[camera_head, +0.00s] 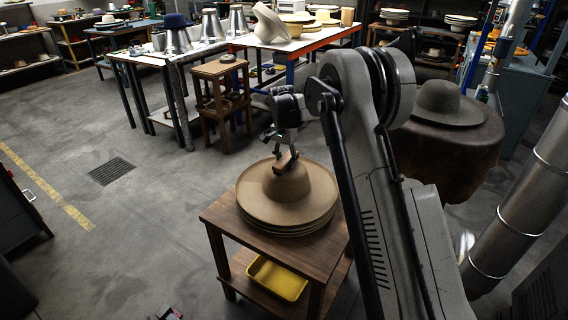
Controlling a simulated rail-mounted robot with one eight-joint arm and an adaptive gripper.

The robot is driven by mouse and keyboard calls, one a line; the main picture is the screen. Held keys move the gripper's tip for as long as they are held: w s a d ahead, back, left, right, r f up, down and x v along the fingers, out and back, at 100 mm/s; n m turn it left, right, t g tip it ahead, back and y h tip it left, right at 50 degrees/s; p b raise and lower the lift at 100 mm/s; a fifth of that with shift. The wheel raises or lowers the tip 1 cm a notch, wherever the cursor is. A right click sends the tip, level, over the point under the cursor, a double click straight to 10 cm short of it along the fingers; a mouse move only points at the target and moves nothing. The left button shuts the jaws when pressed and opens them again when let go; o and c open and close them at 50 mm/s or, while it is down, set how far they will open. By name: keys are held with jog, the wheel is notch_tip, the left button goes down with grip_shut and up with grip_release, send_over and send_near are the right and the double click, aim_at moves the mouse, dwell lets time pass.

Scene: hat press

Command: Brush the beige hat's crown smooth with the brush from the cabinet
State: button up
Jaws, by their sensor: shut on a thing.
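The beige hat (258,205) lies on top of a stack of wide brims on a small wooden table (222,223). Its rounded crown (285,183) points up. My gripper (284,148) is above the crown, pointing down, shut on a brown wooden brush (287,161). The brush is at the top of the crown. It looks close to or touching the felt, but I cannot tell which. The underside of the brush is hidden.
A yellow tray (277,280) sits on the table's lower shelf. A grey hat (447,104) rests on a dark round stand (470,150) at the right.

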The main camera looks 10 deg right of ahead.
jog(key=shift+w+d, duration=0.95)
jog(key=shift+d, duration=0.05)
jog(key=shift+s+a, duration=0.8)
jog(key=shift+a, duration=0.05)
jog(key=shift+r+p, duration=1.5)
jog(key=shift+r, duration=2.5)
